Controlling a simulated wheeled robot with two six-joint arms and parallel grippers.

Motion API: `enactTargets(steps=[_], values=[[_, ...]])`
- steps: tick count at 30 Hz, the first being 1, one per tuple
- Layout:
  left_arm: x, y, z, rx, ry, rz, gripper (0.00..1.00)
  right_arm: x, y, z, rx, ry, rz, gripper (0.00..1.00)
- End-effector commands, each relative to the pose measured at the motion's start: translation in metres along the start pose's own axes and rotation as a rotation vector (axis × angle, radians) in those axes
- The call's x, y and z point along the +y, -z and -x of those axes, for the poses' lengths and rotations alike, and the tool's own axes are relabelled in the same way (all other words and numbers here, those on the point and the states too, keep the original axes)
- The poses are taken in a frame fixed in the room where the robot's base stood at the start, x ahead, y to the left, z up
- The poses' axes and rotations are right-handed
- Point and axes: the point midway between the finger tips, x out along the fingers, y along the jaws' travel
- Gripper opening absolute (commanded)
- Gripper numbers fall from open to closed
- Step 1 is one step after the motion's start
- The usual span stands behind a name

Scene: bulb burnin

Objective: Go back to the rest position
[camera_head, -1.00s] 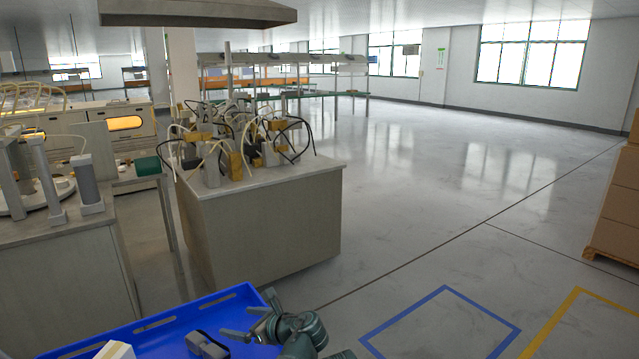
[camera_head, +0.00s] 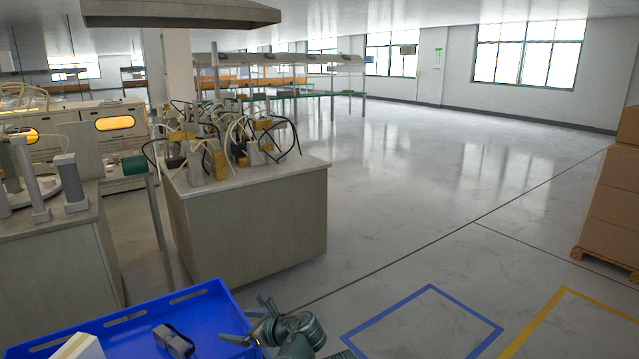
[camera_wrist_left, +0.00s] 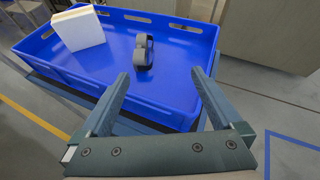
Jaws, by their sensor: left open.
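My left gripper (camera_head: 243,320) is at the bottom of the head view, beside the right end of a blue crate (camera_head: 222,303). In the left wrist view my left gripper (camera_wrist_left: 160,75) has its fingers spread apart with nothing between them. Past the fingertips lies the blue crate (camera_wrist_left: 60,68). Inside it are a dark grey strap-like object (camera_wrist_left: 144,52) and a white block (camera_wrist_left: 78,28). Both also show in the head view: the grey object (camera_head: 174,341) and the block (camera_head: 80,347), cut by the lower edge. My right gripper is out of sight.
A bench (camera_head: 250,225) with cabled fixtures stands beyond the crate. Another bench (camera_head: 55,255) with grey posts is at left. Stacked cartons (camera_head: 610,205) stand on a pallet at right. Blue (camera_head: 431,286) and yellow floor outlines lie at lower right. The mid-right floor is open.

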Motion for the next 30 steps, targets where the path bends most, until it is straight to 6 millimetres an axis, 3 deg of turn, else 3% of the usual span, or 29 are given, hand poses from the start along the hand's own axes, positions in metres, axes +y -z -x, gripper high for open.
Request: enactTargets(steps=[11, 17, 23, 30], values=[[0.022, 0.02, -0.011, 0.115, -0.053, 0.219, 0.99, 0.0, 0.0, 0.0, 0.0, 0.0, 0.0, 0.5], [0.043, 0.042, -0.017, 0.229, -0.129, 0.457, 0.99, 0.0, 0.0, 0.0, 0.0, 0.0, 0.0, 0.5], [0.073, 0.075, -0.018, 0.389, -0.294, 0.829, 0.99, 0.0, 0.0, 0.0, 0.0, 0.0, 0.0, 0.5], [0.105, 0.12, -0.001, 0.57, -0.645, 1.368, 0.99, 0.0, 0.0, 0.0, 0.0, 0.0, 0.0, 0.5]])
